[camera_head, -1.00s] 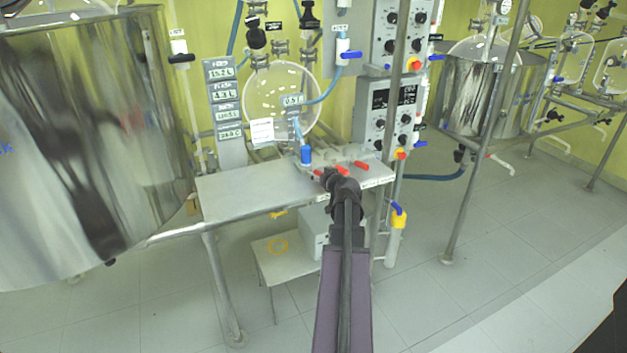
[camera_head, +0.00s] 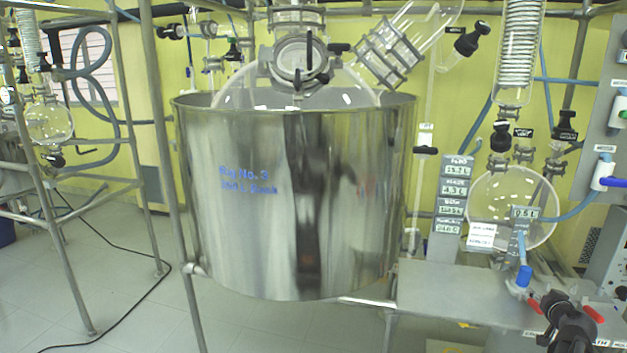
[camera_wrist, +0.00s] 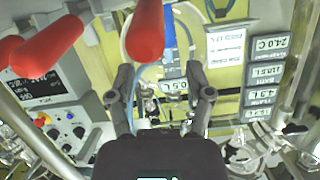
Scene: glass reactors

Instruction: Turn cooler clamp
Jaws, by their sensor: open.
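My gripper (camera_head: 570,322) is at the lower right of the head view, by red valve handles at the metal bench's right end. In the wrist view my gripper (camera_wrist: 164,92) has its two dark fingers apart, with nothing seen held between them. A red handle (camera_wrist: 146,30) hangs close to the left finger; whether it touches is unclear. More red handles (camera_wrist: 45,48) are to its left. A coiled glass cooler (camera_head: 519,45) stands at the upper right of the head view, with black-knobbed fittings (camera_head: 500,136) below it. I cannot tell which fitting is the cooler clamp.
A large steel reactor vessel (camera_head: 270,200) fills the middle of the head view. A round glass flask (camera_head: 540,205), label displays (camera_head: 452,195) and a blue-capped fitting (camera_head: 523,276) are above the metal bench (camera_head: 460,300). Steel frame poles stand at the left.

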